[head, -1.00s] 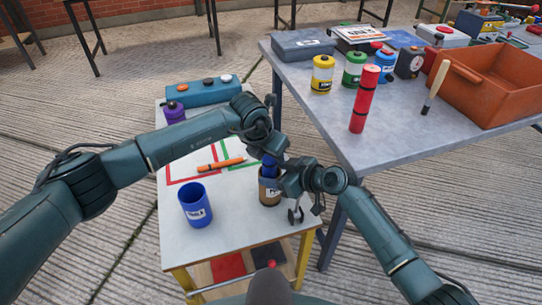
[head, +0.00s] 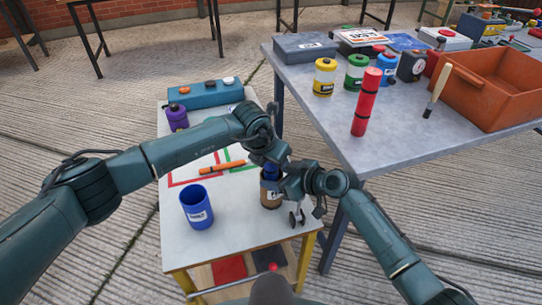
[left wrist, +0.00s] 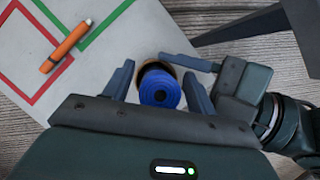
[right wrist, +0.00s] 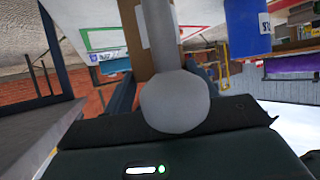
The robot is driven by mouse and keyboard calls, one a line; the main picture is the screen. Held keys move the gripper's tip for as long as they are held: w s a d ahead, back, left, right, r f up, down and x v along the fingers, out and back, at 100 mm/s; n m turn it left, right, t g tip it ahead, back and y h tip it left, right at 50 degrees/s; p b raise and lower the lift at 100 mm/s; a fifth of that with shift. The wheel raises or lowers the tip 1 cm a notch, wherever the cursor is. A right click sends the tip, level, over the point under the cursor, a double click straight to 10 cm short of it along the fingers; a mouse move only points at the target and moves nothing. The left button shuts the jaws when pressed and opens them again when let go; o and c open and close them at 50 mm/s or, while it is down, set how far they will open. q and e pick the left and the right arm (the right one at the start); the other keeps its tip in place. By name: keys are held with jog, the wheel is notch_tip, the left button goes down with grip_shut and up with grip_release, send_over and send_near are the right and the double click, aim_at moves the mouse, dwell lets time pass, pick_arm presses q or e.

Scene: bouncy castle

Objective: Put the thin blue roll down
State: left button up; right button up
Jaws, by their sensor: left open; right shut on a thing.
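The thin blue roll (left wrist: 160,88) stands upright in the mouth of the brown can (head: 271,197), its top end facing the left wrist camera. In the head view the roll (head: 271,171) is partly hidden by my arms. My left gripper (left wrist: 158,72) is open, with one finger on each side of the roll. My right gripper (head: 287,187) is at the can's right side. In the right wrist view it is shut on a grey round-ended handle (right wrist: 172,95), which seems to belong to the brown can (right wrist: 136,40). Exact contact is hidden.
The small white table (head: 178,250) also bears a blue cup (head: 196,207), an orange marker (head: 222,167), a purple canister (head: 176,117) and a teal box (head: 205,93). A grey table (head: 400,150) at right bears a red roll (head: 366,102) and an orange bin (head: 490,92).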

pick_arm(q)
jog(key=v, duration=1.2)
jog(key=shift+r, duration=0.15)
pick_arm(e)
jog(key=o, duration=1.4)
